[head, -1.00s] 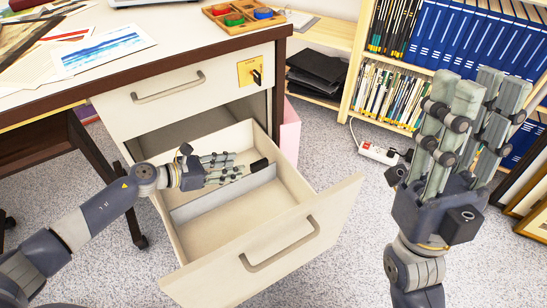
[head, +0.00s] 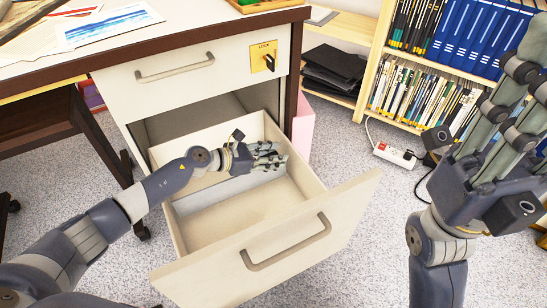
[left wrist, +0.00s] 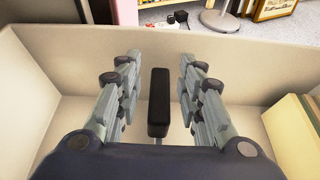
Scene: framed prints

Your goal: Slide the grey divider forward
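The grey divider (head: 201,196) stands across the inside of the pulled-out cream drawer (head: 265,244). In the head view my left gripper (head: 279,160) is over its right part and hides that end. In the left wrist view a black block (left wrist: 158,102) stands between the fingers of the left gripper (left wrist: 158,85). The fingers are open, with a gap on both sides of the block. The block is hidden in the head view. My right gripper (head: 510,95) is raised at the right edge, open and empty, partly cut off.
The drawer's front panel stands nearest me and its side walls flank the left hand. The desk (head: 200,30) with a closed upper drawer (head: 175,88) is behind. A bookshelf (head: 375,90) and a power strip (head: 394,154) are at the right. The drawer's front compartment looks largely clear.

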